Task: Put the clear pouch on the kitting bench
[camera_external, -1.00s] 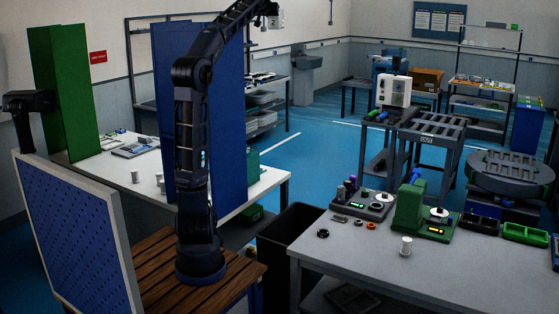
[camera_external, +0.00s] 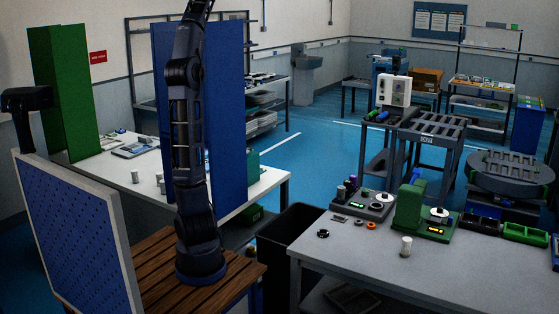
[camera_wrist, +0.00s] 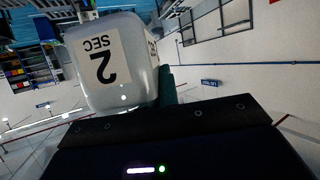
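A pale, translucent, rounded item with a "2 SEC" label (camera_wrist: 108,65) fills the upper left of the wrist view; it looks like the clear pouch. It sits right against the front of my gripper (camera_wrist: 168,88), with a dark green part showing beside it. My gripper appears shut on it, though the fingertips are mostly hidden. In the external view my gripper is above the top edge, out of sight. A white-topped bench (camera_external: 240,205) stands behind my arm and a grey bench (camera_external: 350,262) at the right; no label shows which is the kitting bench.
A tall blue panel (camera_external: 226,110) and a green panel (camera_external: 62,90) rise from the white-topped bench. A dark bin (camera_external: 285,240) stands between the benches. The grey bench holds a green device (camera_external: 410,212), a white cylinder (camera_external: 406,246) and small parts; its front is clear.

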